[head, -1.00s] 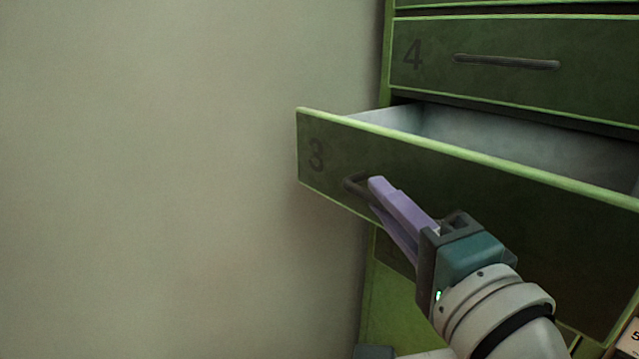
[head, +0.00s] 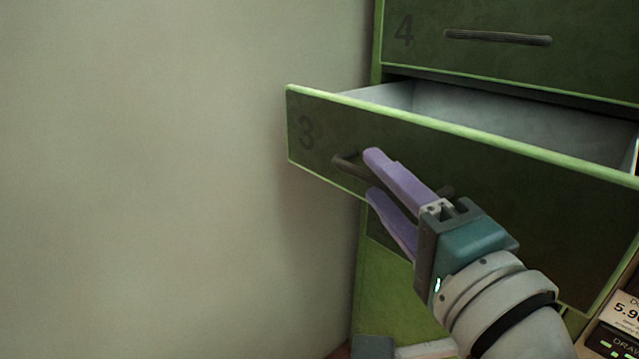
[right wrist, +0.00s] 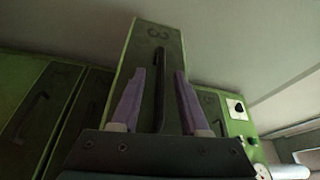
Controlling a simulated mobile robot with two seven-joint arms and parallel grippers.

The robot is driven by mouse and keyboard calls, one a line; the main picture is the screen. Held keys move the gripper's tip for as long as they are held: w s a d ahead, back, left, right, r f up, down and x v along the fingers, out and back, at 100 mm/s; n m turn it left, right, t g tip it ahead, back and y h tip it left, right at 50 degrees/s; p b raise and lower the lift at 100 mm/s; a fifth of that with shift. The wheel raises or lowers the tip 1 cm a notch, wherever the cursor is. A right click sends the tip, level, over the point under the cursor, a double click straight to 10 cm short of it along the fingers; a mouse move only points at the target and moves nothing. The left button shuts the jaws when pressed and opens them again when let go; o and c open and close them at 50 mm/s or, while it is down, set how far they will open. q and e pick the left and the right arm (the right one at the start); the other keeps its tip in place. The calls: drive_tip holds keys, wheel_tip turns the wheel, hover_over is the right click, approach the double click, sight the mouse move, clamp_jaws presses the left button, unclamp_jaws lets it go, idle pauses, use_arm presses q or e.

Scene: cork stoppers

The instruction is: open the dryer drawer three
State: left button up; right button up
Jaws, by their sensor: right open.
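The green drawer marked 3 (head: 315,150) stands pulled out of the cabinet in the head view, its pale interior (head: 490,115) showing and empty where visible. Its dark bar handle (head: 346,166) is partly hidden behind my right gripper (head: 372,176). The purple fingers are spread apart, one above and one below the handle's line. In the right wrist view the handle (right wrist: 160,85) lies between the two open fingers (right wrist: 160,85), with clearance on both sides. My left gripper is not in view.
Drawer 4 (head: 420,50) above is shut, with its own bar handle (head: 497,37). A plain wall (head: 150,180) stands left of the cabinet. A display panel (head: 625,320) shows at the lower right corner.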

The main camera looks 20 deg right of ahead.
drive_tip(key=s, duration=0.8)
drive_tip(key=shift+s+f+p, duration=0.3)
drive_tip(key=shift+s, duration=0.05)
